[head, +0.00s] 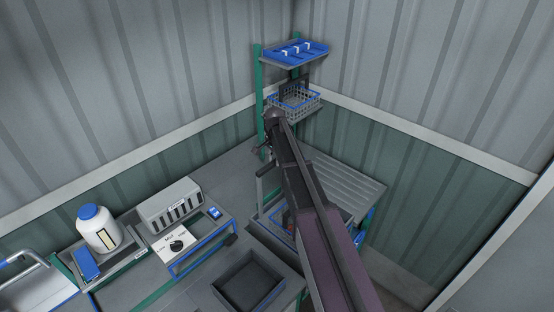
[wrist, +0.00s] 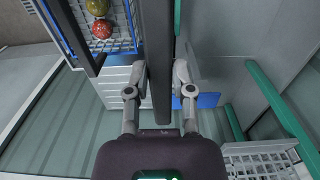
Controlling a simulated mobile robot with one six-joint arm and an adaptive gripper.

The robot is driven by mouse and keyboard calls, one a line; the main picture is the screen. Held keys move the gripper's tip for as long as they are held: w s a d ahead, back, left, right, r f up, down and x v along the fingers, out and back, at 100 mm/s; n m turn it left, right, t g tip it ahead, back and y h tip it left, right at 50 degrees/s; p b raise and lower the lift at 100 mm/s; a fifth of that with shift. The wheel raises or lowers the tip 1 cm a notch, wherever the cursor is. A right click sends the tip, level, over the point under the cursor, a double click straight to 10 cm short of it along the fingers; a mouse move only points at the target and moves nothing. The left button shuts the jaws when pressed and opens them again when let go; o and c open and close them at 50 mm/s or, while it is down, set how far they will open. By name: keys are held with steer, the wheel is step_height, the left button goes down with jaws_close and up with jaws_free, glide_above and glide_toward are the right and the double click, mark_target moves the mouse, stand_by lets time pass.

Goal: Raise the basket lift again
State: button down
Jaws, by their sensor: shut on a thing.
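My gripper (wrist: 164,84) is shut on a dark upright bar (wrist: 158,45), with one finger on each side of it. In the wrist view a wire basket (wrist: 128,12) with a blue rim hangs at the upper left, left of the bar, and holds a red fruit and a yellow-green one. In the head view my arm reaches to the bench corner and covers much of the low blue-edged frame there. My fingers are small and dark there, near a grey bar (head: 261,187). I cannot tell how the bar joins the lift.
An empty wire basket (head: 310,112) hangs on a green-post rack under a blue tray (head: 295,53). A black tray (head: 226,292), a dial panel (head: 165,243), a slotted grey box (head: 172,204) and a blue-capped jar (head: 89,238) stand left of my arm. A ribbed surface (head: 345,180) lies clear to the right.

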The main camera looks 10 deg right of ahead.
steer(key=shift+w+a+r, duration=0.1)
steer(key=shift+w+a, duration=0.05)
steer(key=shift+c, duration=2.4)
jaws_free()
steer(key=shift+r, duration=0.1)
